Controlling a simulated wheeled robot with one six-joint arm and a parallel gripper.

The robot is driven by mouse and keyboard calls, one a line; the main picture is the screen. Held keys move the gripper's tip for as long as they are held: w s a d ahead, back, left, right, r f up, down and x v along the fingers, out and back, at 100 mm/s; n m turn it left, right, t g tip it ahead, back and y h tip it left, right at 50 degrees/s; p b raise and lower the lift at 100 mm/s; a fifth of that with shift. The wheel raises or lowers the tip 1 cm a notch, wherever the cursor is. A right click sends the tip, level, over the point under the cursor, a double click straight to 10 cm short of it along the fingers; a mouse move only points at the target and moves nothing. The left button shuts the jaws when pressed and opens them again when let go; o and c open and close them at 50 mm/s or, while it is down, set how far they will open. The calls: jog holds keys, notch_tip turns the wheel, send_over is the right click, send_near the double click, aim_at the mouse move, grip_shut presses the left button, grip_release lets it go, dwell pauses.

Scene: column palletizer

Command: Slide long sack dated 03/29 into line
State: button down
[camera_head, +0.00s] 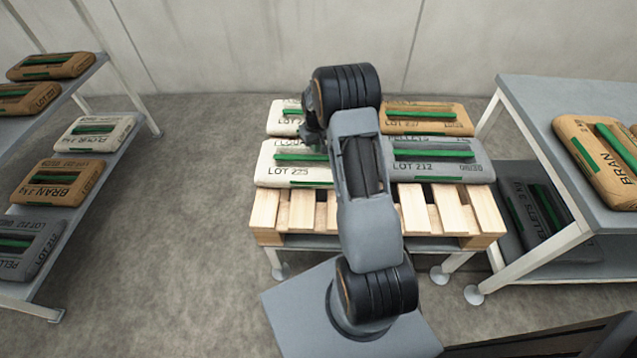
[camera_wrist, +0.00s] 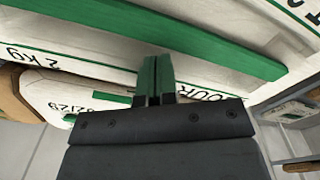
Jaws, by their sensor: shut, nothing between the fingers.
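Several long sacks with green handle strips lie on the pallet (camera_head: 265,226). A white sack marked LOT 225 (camera_head: 290,178) is front left, and a grey sack marked LOT 212 (camera_head: 440,172) is front right. Behind them are a white sack (camera_head: 283,118), partly hidden by my arm, and a brown sack (camera_head: 430,118). I cannot pick out a 03/29 date in the head view. In the wrist view, my gripper (camera_wrist: 155,62) is shut and empty, its green fingertips close to a white sack (camera_wrist: 60,62). A second white sack (camera_wrist: 65,92) beside it carries a small date ending in /29.
A rack at the left (camera_head: 130,115) holds several brown, white and grey sacks. A grey table (camera_head: 530,95) at the right bears a brown sack (camera_head: 590,150), with a dark sack (camera_head: 535,205) on its lower shelf. Bare floor lies between left rack and pallet.

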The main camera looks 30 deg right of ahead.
jog(key=shift+s+d+f, duration=0.1)
jog(key=shift+s+f, duration=0.2)
jog(key=shift+f, duration=0.6)
jog(key=shift+w+d, duration=0.35)
jog(key=shift+w, duration=0.05)
jog(key=shift+w+d, duration=0.25)
jog(key=shift+w, duration=0.3)
jog(key=shift+w+d, duration=0.25)
jog(key=shift+w, duration=0.3)
jog(key=shift+s+a, duration=0.15)
jog(key=shift+a, duration=0.1)
jog(key=shift+w+r+g+p, duration=0.35)
jog(key=shift+r+p, duration=0.45)
jog(key=shift+p, duration=0.15)
jog(key=shift+s+d+r+p, duration=0.1)
jog(key=shift+r+p, duration=0.95)
jog(key=shift+r, duration=0.65)
jog(key=shift+s+r+p, duration=0.1)
jog(key=shift+r+p, duration=0.9)
jog(key=shift+r, duration=0.7)
